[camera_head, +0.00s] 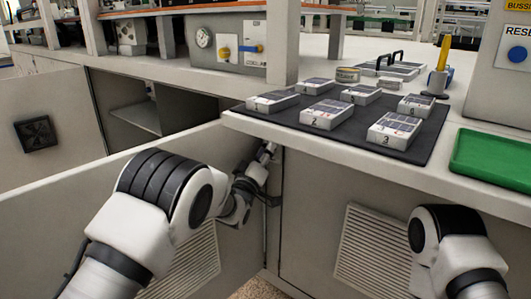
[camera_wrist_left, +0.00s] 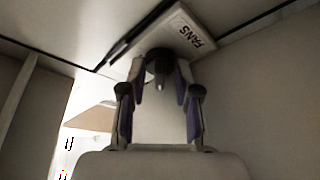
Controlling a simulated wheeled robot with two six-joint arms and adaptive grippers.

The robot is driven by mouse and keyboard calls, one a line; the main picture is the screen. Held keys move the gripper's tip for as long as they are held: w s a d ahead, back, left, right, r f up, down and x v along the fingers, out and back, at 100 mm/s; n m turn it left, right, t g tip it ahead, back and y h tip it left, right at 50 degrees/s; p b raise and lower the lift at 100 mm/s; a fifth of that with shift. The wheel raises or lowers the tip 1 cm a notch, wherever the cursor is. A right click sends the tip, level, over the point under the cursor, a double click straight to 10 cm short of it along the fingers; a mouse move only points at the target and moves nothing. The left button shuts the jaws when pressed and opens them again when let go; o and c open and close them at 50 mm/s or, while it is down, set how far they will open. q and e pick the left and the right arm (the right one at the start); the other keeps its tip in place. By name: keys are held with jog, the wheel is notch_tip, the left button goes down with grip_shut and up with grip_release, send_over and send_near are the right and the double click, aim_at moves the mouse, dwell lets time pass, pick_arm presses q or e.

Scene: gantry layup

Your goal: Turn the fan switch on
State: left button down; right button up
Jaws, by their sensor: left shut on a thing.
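The fan switch is a white box labelled FANS (camera_wrist_left: 192,36) with a dark round base and a short lever (camera_wrist_left: 160,80), under the counter in the left wrist view. My left gripper (camera_wrist_left: 160,92) reaches up to it, its two purple-padded fingers on either side of the lever and shut on it. The picture is dark, so the lever's exact tilt is hard to tell. In the head view my left gripper (camera_head: 268,154) is just under the counter edge, and the switch is hidden there. My right arm shows at the lower right, but its gripper is out of view.
The counter carries a dark mat (camera_head: 292,118) with several numbered boxes, a yellow-handled tool (camera_head: 442,56) and a green tray (camera_head: 490,160). An open cabinet door (camera_head: 95,195) stands near my left arm. A vented panel (camera_head: 375,245) is below the counter.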

pick_arm(q)
jog(key=shift+f+m+h, duration=0.1)
jog(key=shift+m+h, duration=0.3)
jog(key=shift+m, duration=0.4)
jog(key=shift+m+g+h+b, duration=0.35)
jog(key=shift+m+h, duration=0.7)
jog(key=shift+m, duration=0.95)
jog(key=shift+m+g+h+b, duration=0.35)
jog(key=shift+m+h, duration=0.7)
jog(key=shift+m, duration=0.95)
jog(key=c, duration=1.2)
grip_release()
jog(key=shift+w+f, duration=0.1)
jog(key=shift+a, duration=0.1)
